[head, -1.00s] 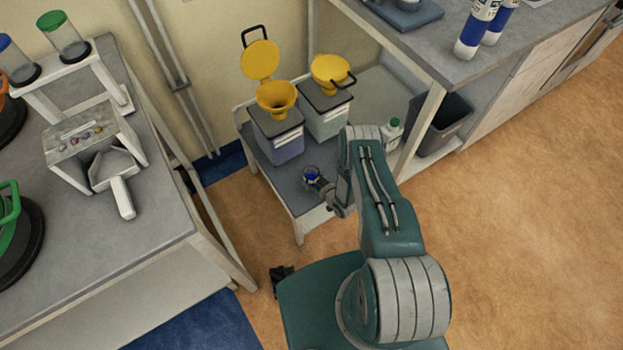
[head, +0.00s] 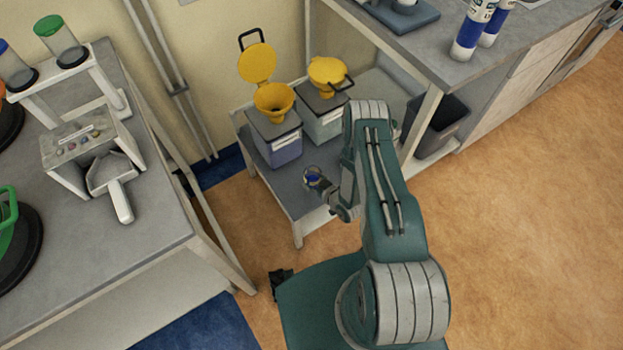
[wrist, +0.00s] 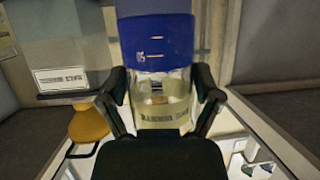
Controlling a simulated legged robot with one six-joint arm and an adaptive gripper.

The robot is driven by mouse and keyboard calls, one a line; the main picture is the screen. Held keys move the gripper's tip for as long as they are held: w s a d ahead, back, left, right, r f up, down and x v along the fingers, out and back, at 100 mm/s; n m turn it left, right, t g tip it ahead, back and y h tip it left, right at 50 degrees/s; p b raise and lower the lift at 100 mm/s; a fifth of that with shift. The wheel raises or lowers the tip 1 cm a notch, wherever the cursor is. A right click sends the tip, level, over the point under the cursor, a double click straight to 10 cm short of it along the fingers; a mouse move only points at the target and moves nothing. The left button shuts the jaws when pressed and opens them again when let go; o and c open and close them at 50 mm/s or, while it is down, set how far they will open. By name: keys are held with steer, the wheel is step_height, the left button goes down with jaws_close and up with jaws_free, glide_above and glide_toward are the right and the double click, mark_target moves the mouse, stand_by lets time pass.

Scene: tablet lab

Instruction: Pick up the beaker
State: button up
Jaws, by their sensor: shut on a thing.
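The beaker (wrist: 158,82) is clear glass with white markings and a blue band or content in its upper part in the wrist view. My gripper (wrist: 160,92) is shut on it, one dark finger on each side. In the head view the beaker (head: 312,177) is small, at the end of my arm, over the low grey table. My gripper (head: 323,186) shows only in part there. Whether the beaker touches the tabletop cannot be told.
Two containers with yellow funnels (head: 274,101) (head: 327,72) stand behind on the low table (head: 297,201). A bench with a scoop (head: 120,199) is at left. A counter with blue-and-white bottles (head: 470,36) and a dark bin (head: 440,124) are at right.

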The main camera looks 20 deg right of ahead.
steer(key=s+r, duration=0.5)
steer(key=s, duration=0.5)
steer(key=shift+s+d+r, duration=0.15)
steer(key=shift+d+r, duration=0.1)
steer(key=shift+r, duration=0.1)
stand_by(0.9)
